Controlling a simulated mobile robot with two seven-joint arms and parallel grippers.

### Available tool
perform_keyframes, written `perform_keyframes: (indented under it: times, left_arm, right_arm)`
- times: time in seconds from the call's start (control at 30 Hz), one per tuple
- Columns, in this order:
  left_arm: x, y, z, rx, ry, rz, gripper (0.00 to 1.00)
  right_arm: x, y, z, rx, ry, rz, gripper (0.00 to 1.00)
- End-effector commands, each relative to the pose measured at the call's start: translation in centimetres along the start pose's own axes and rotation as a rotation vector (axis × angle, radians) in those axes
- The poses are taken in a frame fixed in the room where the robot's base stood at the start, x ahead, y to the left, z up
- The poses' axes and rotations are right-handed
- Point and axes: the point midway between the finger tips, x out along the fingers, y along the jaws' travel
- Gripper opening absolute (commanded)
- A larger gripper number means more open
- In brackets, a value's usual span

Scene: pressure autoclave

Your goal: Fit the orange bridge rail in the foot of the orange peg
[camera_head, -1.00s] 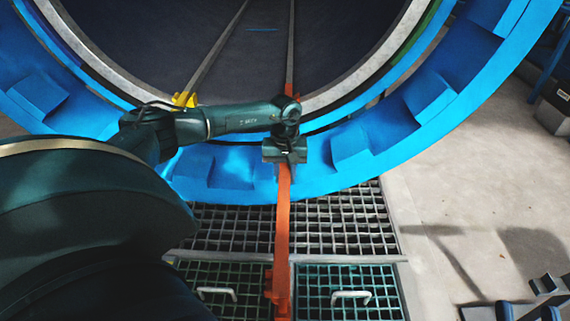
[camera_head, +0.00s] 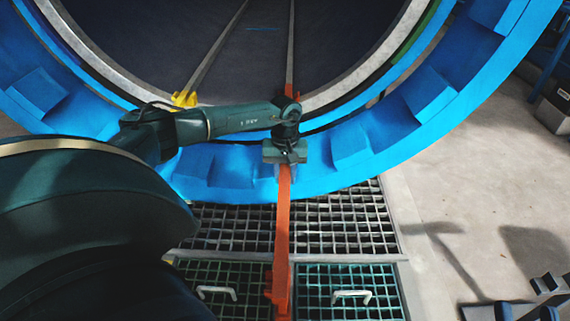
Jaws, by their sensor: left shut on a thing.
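The orange bridge rail (camera_head: 283,225) is a long narrow bar running from my left gripper down over the floor gratings to the bottom of the head view. My left gripper (camera_head: 284,165) is shut on its upper end, in front of the blue vessel ring. The orange peg (camera_head: 289,91) shows only as a small orange part at the vessel's lip, just behind my wrist. Its foot is hidden by my left arm and gripper, so I cannot tell whether the rail touches it. The rail's lower end has an orange bracket-like part (camera_head: 273,287). My right gripper is not in view.
The blue vessel ring (camera_head: 232,165) curves around the dark opening. A yellow peg (camera_head: 184,99) stands at its lip, left of the orange one. Grey tracks run inward. Gratings (camera_head: 345,230) with white handles lie below; bare concrete (camera_head: 455,190) is to the right.

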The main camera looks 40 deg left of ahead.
Motion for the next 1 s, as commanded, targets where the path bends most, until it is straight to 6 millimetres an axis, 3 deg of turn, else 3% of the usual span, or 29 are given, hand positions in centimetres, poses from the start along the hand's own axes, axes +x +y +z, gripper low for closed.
perform_keyframes:
  times: [0.53, 1.0]
  left_arm:
    - [1.3, 0.0, -0.1, 0.0, -0.002, 0.001, 0.0]
    - [0.1, 0.0, 0.0, 0.0, -0.002, 0.002, 0.0]
  right_arm:
    - [-0.3, -0.1, 0.9, -0.001, 0.001, 0.0, 0.36]
    - [0.0, 0.0, 0.0, -0.001, 0.001, 0.0, 0.36]
